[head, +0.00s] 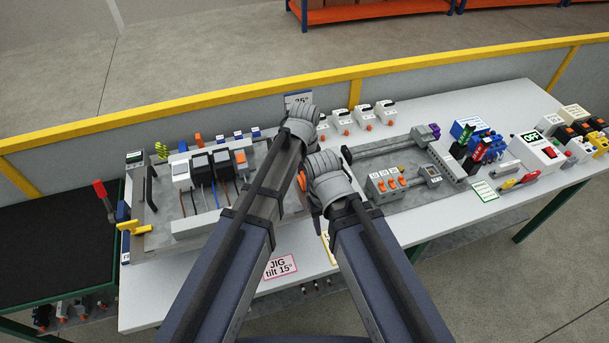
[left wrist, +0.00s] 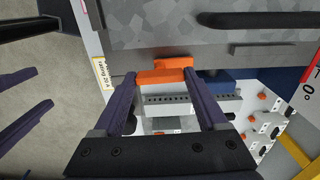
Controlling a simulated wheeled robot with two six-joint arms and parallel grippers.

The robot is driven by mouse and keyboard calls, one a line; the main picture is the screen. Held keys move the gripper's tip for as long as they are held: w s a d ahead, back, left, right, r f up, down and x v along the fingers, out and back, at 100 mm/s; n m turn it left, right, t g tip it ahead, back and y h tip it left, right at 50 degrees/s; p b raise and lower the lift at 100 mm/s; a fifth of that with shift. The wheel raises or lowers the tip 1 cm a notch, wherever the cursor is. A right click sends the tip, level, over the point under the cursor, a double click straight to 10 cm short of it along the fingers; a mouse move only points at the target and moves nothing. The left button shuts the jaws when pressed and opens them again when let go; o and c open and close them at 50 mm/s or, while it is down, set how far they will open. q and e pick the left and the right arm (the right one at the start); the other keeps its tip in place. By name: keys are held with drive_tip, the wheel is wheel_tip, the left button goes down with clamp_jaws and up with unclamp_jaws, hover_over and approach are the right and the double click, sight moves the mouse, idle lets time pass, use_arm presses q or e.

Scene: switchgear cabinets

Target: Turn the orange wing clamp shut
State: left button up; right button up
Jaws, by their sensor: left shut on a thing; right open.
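The orange wing clamp (left wrist: 165,74) shows in the left wrist view at the edge of a grey plate (left wrist: 180,42). My left gripper (left wrist: 161,77) has its two dark fingers on either side of the clamp and is shut on it. In the head view my left gripper (head: 299,122) is at the right end of the tilted jig, its fingertips hidden behind the wrist. My right gripper (head: 322,168) is just beside and below it. Two spread, empty fingers at the left of the left wrist view appear to be my right gripper (left wrist: 30,100).
Left of my arms, the jig panel (head: 205,219) carries several modules and wires. A red-handled lever (head: 103,195) stands at its left. Right of my arms is a plate with rails (head: 385,145). A yellow-topped barrier (head: 355,85) runs behind the bench.

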use_arm(q)
drive_tip(key=shift+n, duration=0.3)
drive_tip(key=shift+c, duration=0.2)
drive_tip(key=n, duration=1.3)
drive_tip(key=shift+n, duration=2.2)
drive_tip(key=o, duration=1.3)
